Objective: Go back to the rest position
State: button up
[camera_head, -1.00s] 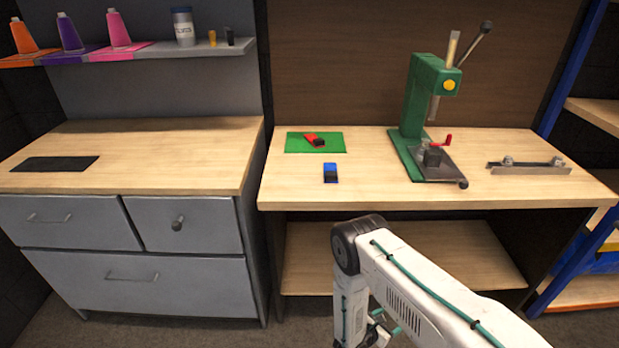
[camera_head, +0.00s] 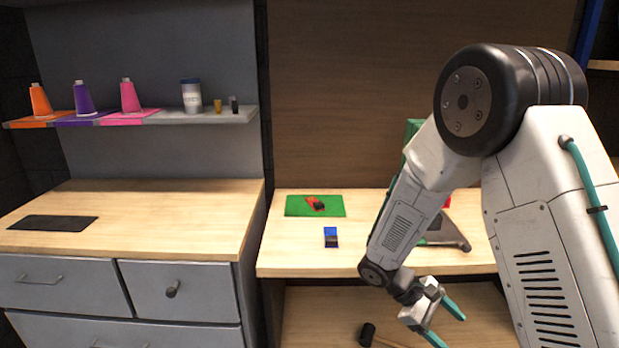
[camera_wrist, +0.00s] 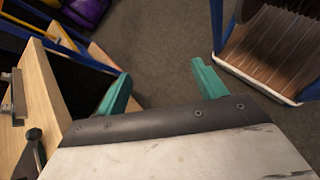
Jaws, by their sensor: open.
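My gripper (camera_head: 446,324) has teal fingers and hangs low in front of the right workbench in the head view. Its two fingers are spread apart with nothing between them. In the wrist view my gripper (camera_wrist: 160,85) is also open and empty, with grey floor beyond the fingertips. My arm is raised and bent at the elbow, and it hides most of the green press (camera_head: 412,130).
The right workbench (camera_head: 290,258) holds a green mat (camera_head: 294,206) with a red item (camera_head: 313,202) on it, and a blue item (camera_head: 331,237). A mallet (camera_head: 367,334) lies on the lower shelf. Drawers (camera_head: 190,296) stand left.

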jog(key=s+a+r+m+t+y, duration=0.2)
jog(key=s+r+m+t+y, duration=0.1)
jog(key=s+r, duration=0.7)
jog(key=s+a+r+m+t+y, duration=0.1)
jog(key=s+r+m+t+y, duration=0.2)
jog(key=s+r, duration=0.8)
jog(key=shift+a+r+m+y, duration=0.4)
jog(key=shift+r+m+y, duration=0.8)
jog(key=shift+r+y, duration=0.55)
